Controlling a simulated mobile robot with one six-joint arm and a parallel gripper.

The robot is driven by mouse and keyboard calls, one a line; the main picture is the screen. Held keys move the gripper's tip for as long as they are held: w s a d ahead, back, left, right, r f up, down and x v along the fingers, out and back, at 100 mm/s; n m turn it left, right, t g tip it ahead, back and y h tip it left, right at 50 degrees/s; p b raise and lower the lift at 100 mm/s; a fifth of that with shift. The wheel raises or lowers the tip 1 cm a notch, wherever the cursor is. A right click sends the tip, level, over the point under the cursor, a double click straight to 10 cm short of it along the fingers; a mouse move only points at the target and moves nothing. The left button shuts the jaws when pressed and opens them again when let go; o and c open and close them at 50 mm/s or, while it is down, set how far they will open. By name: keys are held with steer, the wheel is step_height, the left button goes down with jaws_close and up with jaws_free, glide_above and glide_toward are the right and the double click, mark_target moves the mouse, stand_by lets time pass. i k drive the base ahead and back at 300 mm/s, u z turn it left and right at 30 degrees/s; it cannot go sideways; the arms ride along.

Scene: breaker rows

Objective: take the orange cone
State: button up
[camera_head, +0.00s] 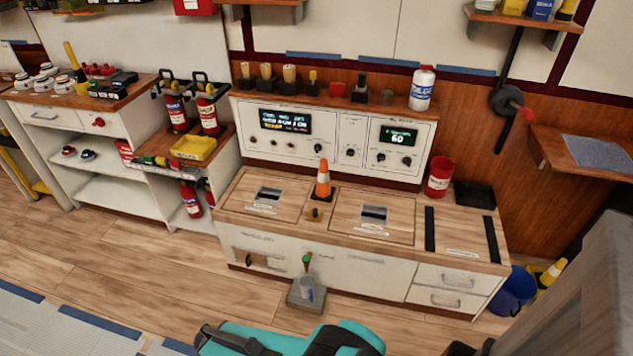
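The orange cone (323,180) has a white band and a dark base. It stands upright on the wooden top of the low white cabinet (330,260), between two panels with slotted metal plates. A small brass-coloured knob sits just in front of it. I cannot make out my gripper in this view.
A control panel (335,137) rises behind the cone. A red can (439,177) stands to its right. A yellow-orange cone (551,273) and blue bucket (512,290) are on the floor at right. A teal and black object (262,338) lies at the bottom edge.

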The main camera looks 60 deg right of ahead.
mark_target(322, 191)
steer(key=i, duration=0.95)
steer(key=z, duration=0.05)
